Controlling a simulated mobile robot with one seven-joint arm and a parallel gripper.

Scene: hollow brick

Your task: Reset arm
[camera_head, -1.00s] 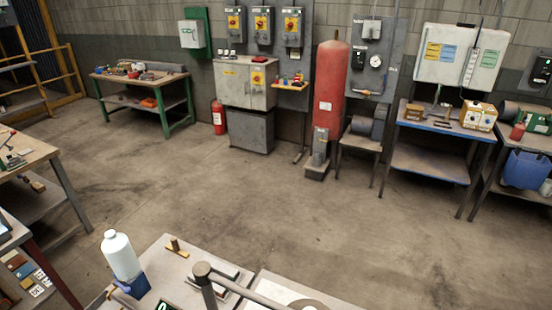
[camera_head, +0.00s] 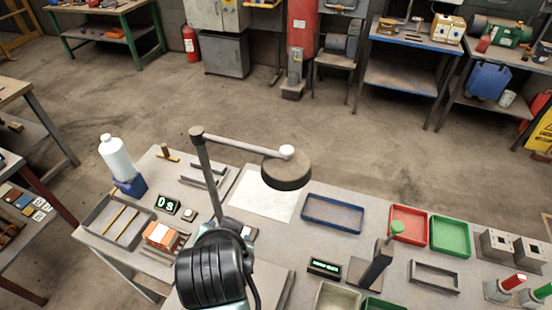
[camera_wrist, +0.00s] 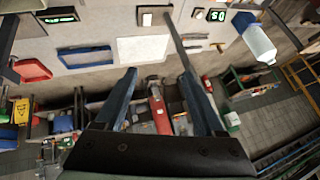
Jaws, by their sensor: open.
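My gripper (camera_wrist: 158,76) shows in the wrist view with its two blue-grey fingers spread apart and nothing between them. It is tilted, with the room upside down behind it. In the head view a black part of my arm (camera_head: 210,272) rises at the bottom centre, over the near side of the workbench (camera_head: 150,180); the fingers cannot be made out there. An orange block with a pale side (camera_head: 165,236) lies on the bench left of my arm, apart from it.
A lamp (camera_head: 287,172) on a post stands close behind my arm. A white bottle (camera_head: 116,158) stands at the bench's left. A grey tray (camera_head: 88,216) with sticks lies front left. Blue (camera_head: 333,212), red (camera_head: 408,225) and green (camera_head: 450,236) trays lie right. Open floor lies beyond the bench.

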